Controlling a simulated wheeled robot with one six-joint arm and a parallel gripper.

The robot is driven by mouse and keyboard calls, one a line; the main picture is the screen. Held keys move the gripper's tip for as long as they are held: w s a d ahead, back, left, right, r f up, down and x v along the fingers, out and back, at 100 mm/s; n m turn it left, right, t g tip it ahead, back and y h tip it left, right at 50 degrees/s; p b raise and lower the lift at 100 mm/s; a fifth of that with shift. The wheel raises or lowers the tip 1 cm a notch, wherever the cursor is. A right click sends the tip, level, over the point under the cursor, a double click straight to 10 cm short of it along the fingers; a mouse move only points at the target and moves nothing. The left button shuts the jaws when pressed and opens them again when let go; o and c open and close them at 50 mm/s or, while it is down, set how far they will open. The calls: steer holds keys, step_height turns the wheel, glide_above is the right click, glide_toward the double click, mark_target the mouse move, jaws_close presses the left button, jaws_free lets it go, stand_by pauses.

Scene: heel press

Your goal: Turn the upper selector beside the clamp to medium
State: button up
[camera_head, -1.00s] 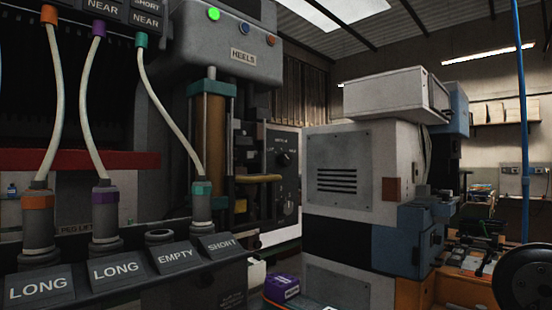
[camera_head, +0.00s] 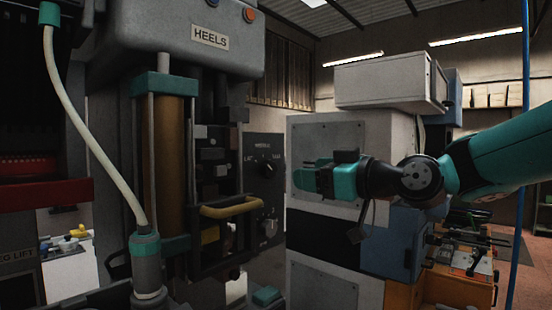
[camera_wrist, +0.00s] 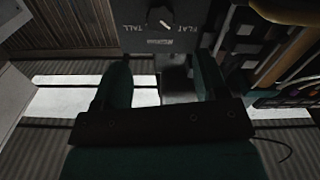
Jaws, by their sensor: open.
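The upper selector (camera_head: 267,169) is a dark round knob on the grey panel beside the clamp. Its labels are too small to read in the head view, so its setting is unclear there. A lower knob (camera_head: 269,228) sits below it. My gripper (camera_head: 305,178) is right of the panel, apart from it, with teal fingers pointing left. In the wrist view my gripper (camera_wrist: 160,80) is open and empty. Beyond the fingertips that view shows a knob (camera_wrist: 161,17) with a pale pointer, between lettering like TALL and FLAT; I cannot tell for certain which selector it is.
The clamp's yellow bar (camera_head: 231,207) juts out left of the panel. A teal-capped column (camera_head: 169,160) stands further left, with a pale hose (camera_head: 92,145) beside it. A grey-white cabinet (camera_head: 325,255) stands behind my gripper.

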mark_target(272, 169)
steer(key=p+x, duration=0.4)
steer(key=x, duration=0.6)
steer(key=shift+s, duration=0.1)
steer(key=c, duration=0.9)
steer(key=shift+f, duration=0.1)
steer(key=m+b, duration=0.2)
steer(key=m, duration=0.1)
steer(key=shift+f+m, duration=0.1)
steer(key=shift+m, duration=0.2)
steer(key=m+b, duration=0.2)
steer(key=m, duration=0.4)
steer(key=shift+d, duration=0.1)
